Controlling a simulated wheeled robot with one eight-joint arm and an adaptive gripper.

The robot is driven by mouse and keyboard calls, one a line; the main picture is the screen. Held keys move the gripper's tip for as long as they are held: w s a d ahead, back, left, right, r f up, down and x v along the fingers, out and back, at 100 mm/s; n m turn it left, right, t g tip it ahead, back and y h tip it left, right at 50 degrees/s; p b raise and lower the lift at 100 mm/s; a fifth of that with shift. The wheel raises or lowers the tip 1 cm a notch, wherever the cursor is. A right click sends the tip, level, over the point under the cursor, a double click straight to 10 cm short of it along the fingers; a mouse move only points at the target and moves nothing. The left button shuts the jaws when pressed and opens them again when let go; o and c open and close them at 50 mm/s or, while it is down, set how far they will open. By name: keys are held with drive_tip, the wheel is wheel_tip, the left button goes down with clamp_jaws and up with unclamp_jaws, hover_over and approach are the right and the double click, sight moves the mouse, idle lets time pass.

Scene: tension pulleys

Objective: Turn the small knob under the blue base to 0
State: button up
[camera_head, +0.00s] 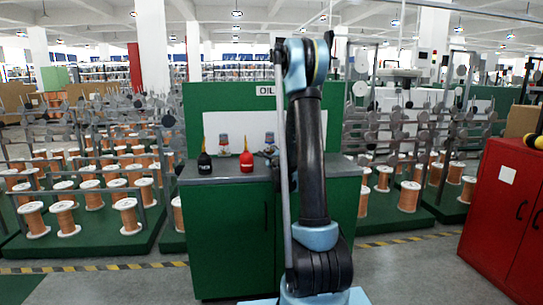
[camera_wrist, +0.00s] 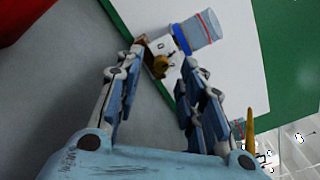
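In the wrist view, a clear grey cylinder with a red ring has a blue base (camera_wrist: 181,39). Below the blue base is a pale block with a small brass knob (camera_wrist: 162,63). My gripper (camera_wrist: 164,64) is open, its two fingers apart with the knob between them near the tips. The left fingertip is close to the block; I cannot tell whether it touches. In the head view, the unit (camera_head: 269,137) stands on the counter, partly hidden by my arm. Most of my gripper is hidden behind the arm there. The knob's marking is too small to read.
A green cabinet with a grey counter (camera_head: 222,172) stands ahead under an OIL sign. A black oil can (camera_head: 204,163), a red oil can (camera_head: 247,162) and a second similar unit (camera_head: 224,146) stand left of my arm. A red cabinet (camera_head: 505,220) is at right.

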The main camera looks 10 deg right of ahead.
sight(271, 151)
drive_tip(key=shift+w, duration=1.4)
clamp_jaws()
drive_tip(key=shift+d, duration=0.15)
drive_tip(key=shift+a, duration=0.2)
drive_tip(key=shift+s, duration=0.1)
